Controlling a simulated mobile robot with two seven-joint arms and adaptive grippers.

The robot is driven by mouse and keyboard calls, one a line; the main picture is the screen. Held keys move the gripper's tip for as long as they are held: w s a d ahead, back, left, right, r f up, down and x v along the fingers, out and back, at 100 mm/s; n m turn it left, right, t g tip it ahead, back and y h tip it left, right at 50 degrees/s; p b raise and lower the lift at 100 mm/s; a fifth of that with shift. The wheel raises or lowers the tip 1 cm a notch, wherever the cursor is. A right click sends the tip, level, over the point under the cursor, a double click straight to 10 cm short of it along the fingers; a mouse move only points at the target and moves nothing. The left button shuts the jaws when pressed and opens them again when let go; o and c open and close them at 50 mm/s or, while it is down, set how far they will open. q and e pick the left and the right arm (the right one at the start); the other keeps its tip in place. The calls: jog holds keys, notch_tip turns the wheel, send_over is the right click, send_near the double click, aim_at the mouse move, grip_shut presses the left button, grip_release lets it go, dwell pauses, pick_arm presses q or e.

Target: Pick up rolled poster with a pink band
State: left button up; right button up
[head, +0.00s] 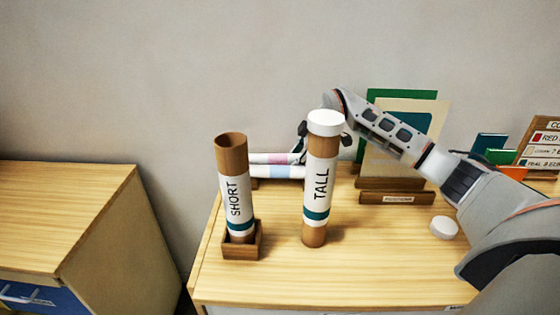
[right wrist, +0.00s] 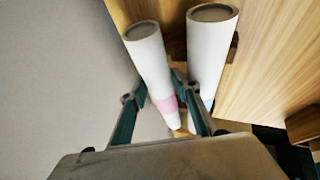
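The rolled poster with a pink band (head: 265,158) lies behind the two tubes, partly hidden by the TALL tube (head: 318,205). In the right wrist view its white roll (right wrist: 148,58) passes between my fingers, with the pink band near them. A second roll with a blue band (head: 268,172) lies beside it, and shows in the right wrist view (right wrist: 210,45). My right gripper (head: 325,134) is partly hidden behind the TALL tube's white cap. In the right wrist view it (right wrist: 158,90) looks open, one finger on each side of the pink-banded roll. My left gripper is not in view.
The open SHORT tube (head: 234,190) stands in a wooden holder (head: 242,246). A white cap (head: 444,228) lies at the right. Propped boards (head: 402,95) and a rack of cards (head: 540,145) stand behind. The table's front middle is clear.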

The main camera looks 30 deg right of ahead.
jog(key=shift+s+a+f, duration=0.2)
jog(key=shift+f, duration=0.2)
jog(key=c, duration=0.9)
jog(key=shift+o, duration=0.2)
jog(key=shift+r, duration=0.15)
